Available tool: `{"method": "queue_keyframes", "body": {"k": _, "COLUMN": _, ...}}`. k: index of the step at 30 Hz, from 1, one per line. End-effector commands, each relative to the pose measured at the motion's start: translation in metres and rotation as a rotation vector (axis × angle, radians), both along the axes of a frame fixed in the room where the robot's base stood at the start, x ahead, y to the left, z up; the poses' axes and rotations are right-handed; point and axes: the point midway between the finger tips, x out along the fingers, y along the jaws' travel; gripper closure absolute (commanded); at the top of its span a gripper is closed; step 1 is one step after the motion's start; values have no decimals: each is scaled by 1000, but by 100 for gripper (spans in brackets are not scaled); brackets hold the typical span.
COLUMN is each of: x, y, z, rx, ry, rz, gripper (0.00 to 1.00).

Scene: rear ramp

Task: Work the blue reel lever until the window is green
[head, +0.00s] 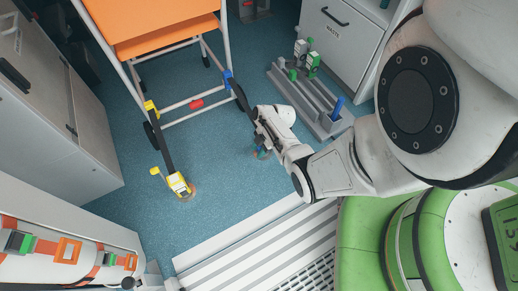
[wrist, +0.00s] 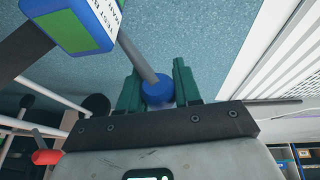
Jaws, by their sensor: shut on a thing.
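The blue reel's lever shows in the wrist view as a grey rod ending in a round blue knob (wrist: 158,91). My gripper (wrist: 157,86) has its two green fingers on either side of the knob and is shut on it. At the upper left of the wrist view is the reel's box (wrist: 75,25), with a green face framed in blue and a white label partly cut off. I cannot tell whether this green face is the window. In the head view my gripper (head: 261,152) is low over the floor, and the reel there is mostly hidden.
A dark strap (head: 242,98) runs to a blue fitting on the orange-topped trolley (head: 165,35). A yellow reel (head: 179,185) with its own strap stands left. A grey rack (head: 305,100) stands right of my gripper. Blue floor (head: 225,200) is clear before the ribbed ramp (head: 260,245).

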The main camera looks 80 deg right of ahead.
Motion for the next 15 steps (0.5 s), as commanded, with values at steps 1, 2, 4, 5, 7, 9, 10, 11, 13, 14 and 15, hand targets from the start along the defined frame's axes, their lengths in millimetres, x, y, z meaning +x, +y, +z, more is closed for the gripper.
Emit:
{"method": "queue_keyframes", "body": {"k": 1, "x": 3, "y": -2, "z": 2, "rx": 15, "ry": 14, "rz": 3, "gripper": 100}}
{"method": "queue_keyframes", "body": {"k": 2, "x": 4, "y": -4, "z": 3, "rx": 26, "ry": 23, "rz": 2, "gripper": 100}}
{"method": "queue_keyframes", "body": {"k": 4, "x": 7, "y": -7, "z": 5, "rx": 57, "ry": 51, "rz": 3, "gripper": 100}}
{"method": "queue_keyframes", "body": {"k": 5, "x": 8, "y": -8, "z": 6, "rx": 73, "ry": 65, "rz": 4, "gripper": 100}}
{"method": "queue_keyframes", "body": {"k": 7, "x": 11, "y": -12, "z": 9, "rx": 111, "ry": 97, "rz": 4, "gripper": 100}}
{"method": "queue_keyframes", "body": {"k": 9, "x": 14, "y": -16, "z": 11, "rx": 153, "ry": 133, "rz": 3, "gripper": 100}}
{"method": "queue_keyframes", "body": {"k": 10, "x": 15, "y": -16, "z": 11, "rx": 150, "ry": 129, "rz": 2, "gripper": 100}}
{"method": "queue_keyframes", "body": {"k": 11, "x": 16, "y": -17, "z": 12, "rx": 148, "ry": 127, "rz": 2, "gripper": 100}}
{"method": "queue_keyframes", "body": {"k": 13, "x": 19, "y": -21, "z": 15, "rx": 146, "ry": 125, "rz": 2, "gripper": 100}}
{"method": "queue_keyframes", "body": {"k": 14, "x": 21, "y": -23, "z": 16, "rx": 145, "ry": 125, "rz": 1, "gripper": 100}}
{"method": "queue_keyframes", "body": {"k": 15, "x": 22, "y": -25, "z": 17, "rx": 144, "ry": 124, "rz": 1, "gripper": 100}}
